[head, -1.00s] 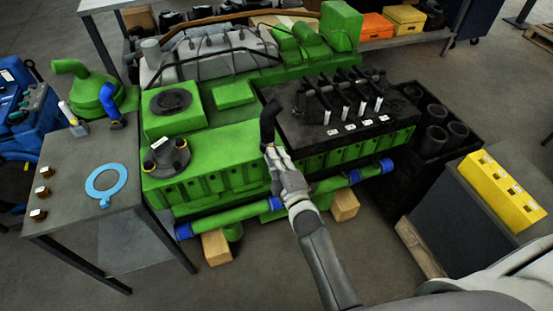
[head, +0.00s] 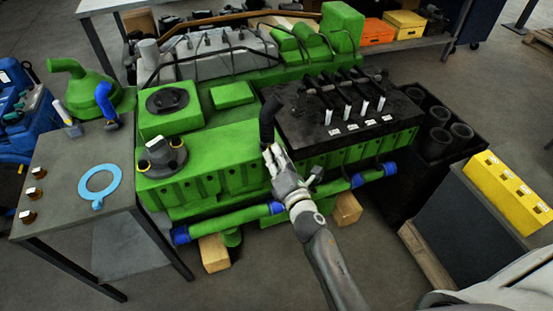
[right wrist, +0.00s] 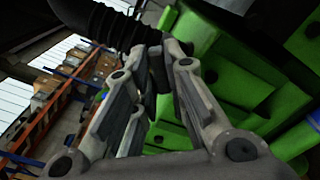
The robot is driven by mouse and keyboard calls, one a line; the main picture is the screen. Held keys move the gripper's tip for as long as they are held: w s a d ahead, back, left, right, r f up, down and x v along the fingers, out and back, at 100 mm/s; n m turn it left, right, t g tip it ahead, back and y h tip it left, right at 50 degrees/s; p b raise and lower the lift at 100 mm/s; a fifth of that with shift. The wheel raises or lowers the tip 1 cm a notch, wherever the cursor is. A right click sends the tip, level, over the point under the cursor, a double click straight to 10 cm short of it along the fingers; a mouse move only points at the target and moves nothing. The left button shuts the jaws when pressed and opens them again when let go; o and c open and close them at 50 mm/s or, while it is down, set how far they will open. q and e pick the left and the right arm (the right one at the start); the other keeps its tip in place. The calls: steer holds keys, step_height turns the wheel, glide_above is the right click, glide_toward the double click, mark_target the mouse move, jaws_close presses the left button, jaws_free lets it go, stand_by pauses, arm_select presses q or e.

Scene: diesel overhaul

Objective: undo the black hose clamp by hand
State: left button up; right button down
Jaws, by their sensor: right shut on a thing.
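A black ribbed hose (head: 268,120) stands at the front edge of the green engine (head: 215,150), left of the black cylinder-head block. It also shows at the top of the right wrist view (right wrist: 95,22). My right gripper (head: 272,152) is at the hose's lower end, its fingers pointing up at it. In the right wrist view its fingertips (right wrist: 152,50) close on a small dark piece at the hose end, which I take for the black hose clamp (right wrist: 157,68). The fingers hide most of the clamp. My left gripper is out of view.
A grey table (head: 75,165) with a light blue ring (head: 99,183) stands at the left. A green pipe with blue ends (head: 232,220) runs low along the engine front, close to my right arm. A yellow box (head: 505,183) sits at the right.

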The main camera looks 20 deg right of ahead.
steer(key=n+p, duration=0.1)
steer(key=n, duration=0.4)
steer(key=n+p, duration=0.1)
steer(key=n, duration=0.4)
steer(key=r+n+p, duration=0.1)
steer(key=n, duration=0.4)
steer(key=shift+w+n, duration=0.15)
steer(key=shift+n, duration=0.15)
steer(key=n+p, duration=0.2)
steer(key=n, duration=0.1)
steer(key=n+p, duration=0.1)
steer(key=n, duration=0.1)
steer(key=shift+f, duration=0.25)
steer(key=shift+f+n, duration=0.15)
steer(key=shift+n, duration=0.25)
steer(key=c, duration=1.5)
jaws_free()
steer(key=shift+f, duration=0.15)
steer(key=shift+o, duration=0.2)
